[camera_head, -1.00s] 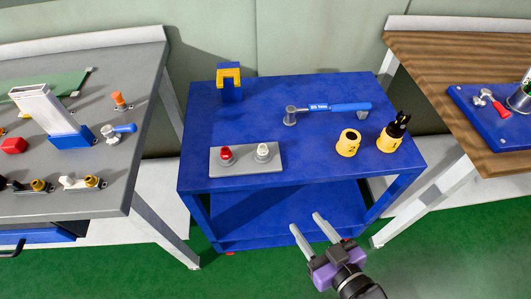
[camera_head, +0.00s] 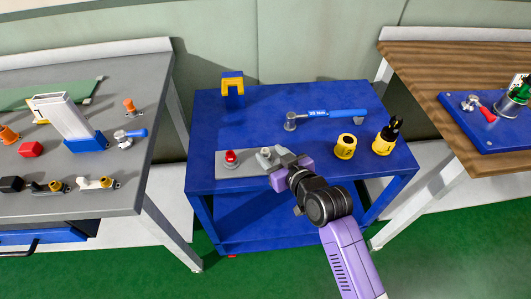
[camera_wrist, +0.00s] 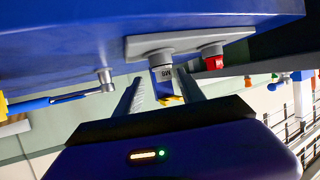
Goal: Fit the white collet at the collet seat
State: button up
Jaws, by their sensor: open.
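The white collet (camera_head: 267,151) stands on a grey plate (camera_head: 236,170) at the front of the blue cart, partly hidden by my gripper (camera_head: 271,159) in the head view. In the wrist view, which looks inverted, the white collet (camera_wrist: 160,59) is upright on the plate, just ahead of my open fingers (camera_wrist: 162,88). The fingers point at it with nothing held between them. A yellow holder (camera_head: 345,147) with an open top stands to the right on the cart; I cannot tell whether it has the collet seat.
A red collet (camera_head: 231,158) stands on the same plate, left of the white one. A blue-handled wrench (camera_head: 330,113), a yellow-and-blue stand (camera_head: 232,88) and a yellow holder with a black tool (camera_head: 385,140) are on the cart. Grey and wooden benches flank it.

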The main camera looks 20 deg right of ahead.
aim_at(263, 149)
jog(key=shift+a+p+x, duration=0.15)
jog(key=shift+p+x, duration=0.05)
jog(key=shift+x, duration=1.35)
jog(key=shift+a+p+x, duration=0.15)
jog(key=shift+x, duration=1.45)
jog(key=shift+r, duration=0.1)
jog(key=shift+c, duration=0.5)
grip_shut()
